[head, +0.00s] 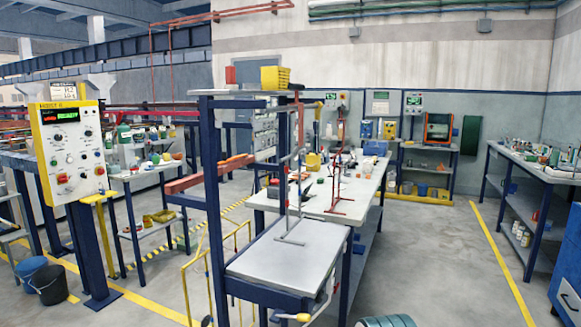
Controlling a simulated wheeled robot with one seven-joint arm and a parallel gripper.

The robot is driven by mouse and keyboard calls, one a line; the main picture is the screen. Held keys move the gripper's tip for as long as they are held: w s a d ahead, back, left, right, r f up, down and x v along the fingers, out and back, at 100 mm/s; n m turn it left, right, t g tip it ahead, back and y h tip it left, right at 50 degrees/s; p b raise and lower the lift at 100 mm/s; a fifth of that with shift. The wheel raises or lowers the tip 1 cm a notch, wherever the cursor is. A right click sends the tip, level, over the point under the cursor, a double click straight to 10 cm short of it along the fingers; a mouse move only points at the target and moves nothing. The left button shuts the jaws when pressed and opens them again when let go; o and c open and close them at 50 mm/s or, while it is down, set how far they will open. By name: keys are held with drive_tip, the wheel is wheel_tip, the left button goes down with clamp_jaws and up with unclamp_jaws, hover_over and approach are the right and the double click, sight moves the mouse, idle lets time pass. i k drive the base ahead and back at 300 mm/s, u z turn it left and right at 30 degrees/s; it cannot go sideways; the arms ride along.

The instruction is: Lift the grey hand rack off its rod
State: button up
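A thin grey rack frame (290,241) stands or hangs over the pale bench top (270,266) in the middle of the head view. Its slim uprights rise beside the dark blue post, and its lower bars reach down close to the bench surface. I cannot tell whether it rests there or hangs from above. The rod that bears it is too thin and cluttered to make out. A similar red rack (335,185) stands behind it to the right, on the white table. My gripper is not in view.
A blue frame with a red horizontal beam (210,173) stands left of the bench. A yellow control panel (70,150) is at far left, with buckets (50,284) below. A long side table (535,165) lines the right. Open floor (440,255) lies between.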

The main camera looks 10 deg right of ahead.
sight(290, 86)
drive_tip(key=z, duration=1.15)
drive_tip(key=i, duration=1.1)
drive_tip(key=u, duration=0.85)
